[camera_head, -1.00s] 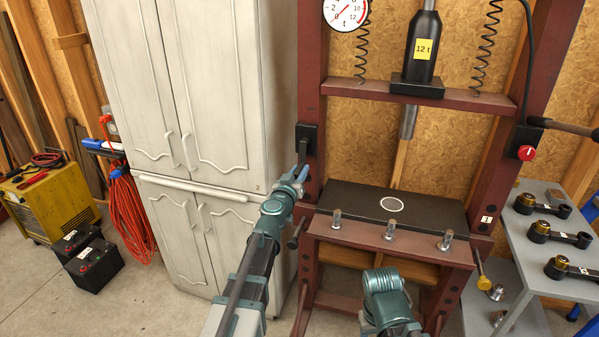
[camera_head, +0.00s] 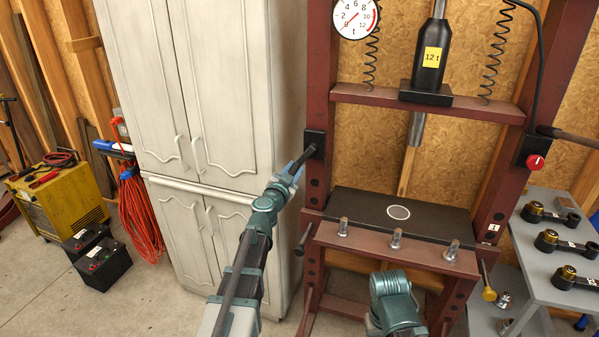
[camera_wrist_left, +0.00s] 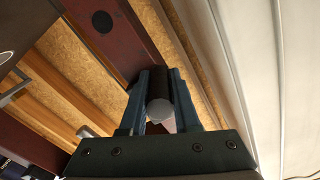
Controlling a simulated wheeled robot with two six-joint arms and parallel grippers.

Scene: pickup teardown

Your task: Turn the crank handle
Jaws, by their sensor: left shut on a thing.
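The crank handle (camera_head: 304,157) is a dark bar coming out from a black plate (camera_head: 315,142) on the left post of the red press. It slants down and to the left in the head view. My left gripper (camera_head: 295,172), with blue-grey fingers, is shut on the handle's outer end. In the left wrist view the fingers (camera_wrist_left: 159,88) stand on both sides of a dark round grip (camera_wrist_left: 160,82) with a pale end face. My right arm shows at the bottom of the head view, but its gripper is not in view.
A white cabinet (camera_head: 215,80) stands close on the left of the press post (camera_head: 319,80). The press bed (camera_head: 370,208) lies right of my left arm. A grey shelf (camera_head: 545,250) with black tools is at the right. Batteries (camera_head: 97,262) stand on the floor.

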